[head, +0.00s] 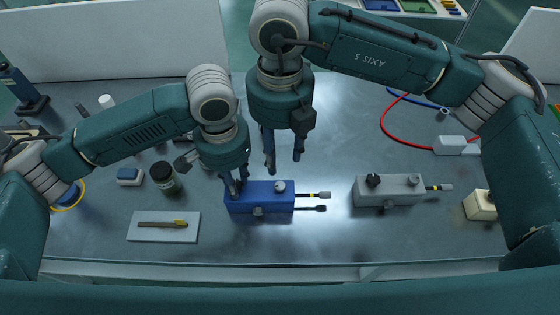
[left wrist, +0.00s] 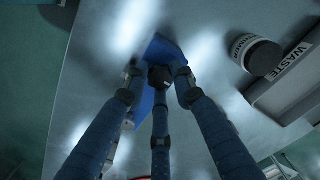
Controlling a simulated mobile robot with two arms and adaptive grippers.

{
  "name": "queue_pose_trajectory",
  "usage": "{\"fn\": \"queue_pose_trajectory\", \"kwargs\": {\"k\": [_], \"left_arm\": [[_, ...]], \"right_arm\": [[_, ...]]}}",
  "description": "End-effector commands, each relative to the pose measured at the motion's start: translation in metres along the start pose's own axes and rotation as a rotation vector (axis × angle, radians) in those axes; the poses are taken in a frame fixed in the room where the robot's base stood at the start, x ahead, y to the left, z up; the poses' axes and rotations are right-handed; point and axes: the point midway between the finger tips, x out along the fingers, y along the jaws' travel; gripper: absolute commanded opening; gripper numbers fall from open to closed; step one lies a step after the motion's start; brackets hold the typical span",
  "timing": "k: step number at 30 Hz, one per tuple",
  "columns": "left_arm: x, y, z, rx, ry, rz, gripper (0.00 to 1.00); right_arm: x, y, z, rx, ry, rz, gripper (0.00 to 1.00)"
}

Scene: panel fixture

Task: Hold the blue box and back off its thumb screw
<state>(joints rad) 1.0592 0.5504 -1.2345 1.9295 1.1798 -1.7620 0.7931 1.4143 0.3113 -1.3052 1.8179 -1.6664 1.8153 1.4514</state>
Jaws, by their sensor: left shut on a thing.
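The blue box (head: 262,204) stands on the bench. On it are a light grey round knob (head: 280,186) on top and a grey knob (head: 258,211) on the front; I cannot tell which is the thumb screw. Two dark stems with tips stick out of its right end. My left gripper (head: 235,187) is down on the box's left top end. In the left wrist view its fingers close around a black knob (left wrist: 160,77) on the blue box (left wrist: 160,50). My right gripper (head: 284,165) hangs above and behind the box, its fingers apart and empty.
A similar grey box (head: 390,190) stands to the right. A red cable (head: 386,125) curves at the back right.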

Motion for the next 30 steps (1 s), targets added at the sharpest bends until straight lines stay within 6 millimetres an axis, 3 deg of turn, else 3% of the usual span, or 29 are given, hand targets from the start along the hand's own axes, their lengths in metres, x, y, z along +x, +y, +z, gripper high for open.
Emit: {"fn": "queue_pose_trajectory", "kwargs": {"k": [14,15,18,26,30], "left_arm": [[-0.0007,0.0000,-0.0005,0.000,0.002,0.000,0.00],[-0.0007,0.0000,-0.0005,0.000,0.002,0.000,0.31],[-0.0007,0.0000,-0.0004,0.000,0.002,0.000,0.47],[-0.0007,0.0001,-0.0003,0.000,0.001,0.000,0.47],[-0.0100,0.0002,-0.0014,0.000,0.005,0.001,0.47]], "right_arm": [[-0.0074,0.0001,-0.0002,-0.001,0.001,0.000,0.39],[-0.0074,0.0001,-0.0002,-0.001,0.001,0.000,0.39],[-0.0073,0.0001,-0.0002,-0.001,0.001,0.000,0.39],[-0.0071,0.0001,-0.0002,-0.001,0.001,0.000,0.39],[-0.0071,0.0001,-0.0001,0.000,0.001,0.000,0.39]]}}
